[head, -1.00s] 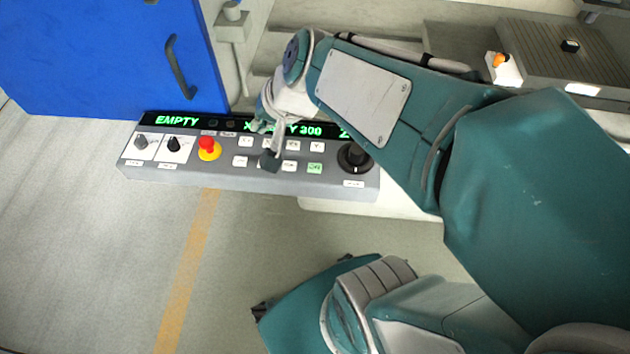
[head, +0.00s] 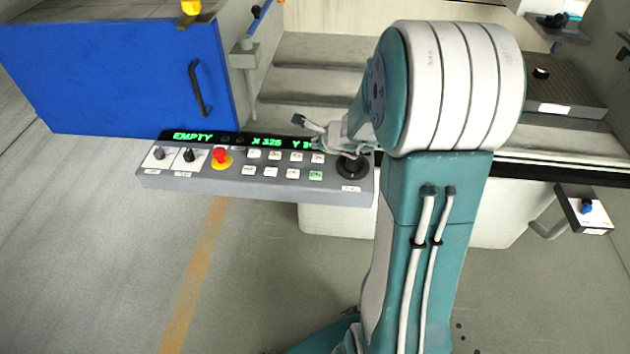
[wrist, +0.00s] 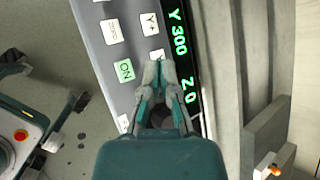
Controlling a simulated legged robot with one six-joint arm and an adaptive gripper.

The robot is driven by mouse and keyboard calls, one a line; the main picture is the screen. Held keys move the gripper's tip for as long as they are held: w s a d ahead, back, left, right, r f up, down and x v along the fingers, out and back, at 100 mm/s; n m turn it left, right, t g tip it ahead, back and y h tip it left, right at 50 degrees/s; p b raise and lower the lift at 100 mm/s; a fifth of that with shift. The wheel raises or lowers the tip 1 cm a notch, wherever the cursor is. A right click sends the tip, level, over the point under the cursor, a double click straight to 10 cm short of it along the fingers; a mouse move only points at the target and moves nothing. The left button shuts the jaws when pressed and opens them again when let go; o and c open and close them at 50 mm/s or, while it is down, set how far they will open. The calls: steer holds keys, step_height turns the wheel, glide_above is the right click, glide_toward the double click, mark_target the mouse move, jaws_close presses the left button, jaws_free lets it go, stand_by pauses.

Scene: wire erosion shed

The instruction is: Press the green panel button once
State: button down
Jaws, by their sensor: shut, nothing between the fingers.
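The green button (head: 316,175) sits at the right end of the lower key row on the grey control panel (head: 255,185). In the wrist view it is a green key (wrist: 125,70) marked ON, in plain sight. My gripper (head: 316,146) is over the panel's upper right part, by the dark display strip. In the wrist view my gripper (wrist: 158,72) has its fingers together and empty. They appear between the green button and the display, overlapping a white key, to the right of the green button. I cannot tell the height of the fingertips above the panel.
A red stop button (head: 221,156) on yellow and two small knobs sit left of the keys. A big black dial (head: 352,167) is at the right. The display (head: 195,136) reads EMPTY. A blue door (head: 110,80) stands behind at left. Open floor lies in front.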

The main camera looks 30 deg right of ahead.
mark_target(314, 171)
steer(key=shift+d, duration=0.4)
steer(key=shift+f, duration=0.1)
steer(key=shift+a+f, duration=0.15)
steer(key=shift+f, duration=2.05)
steer(key=shift+a+f, duration=0.1)
steer(key=shift+f, duration=2.05)
steer(key=shift+f, duration=0.35)
steer(key=shift+f, duration=0.35)
steer(key=shift+r, duration=0.8)
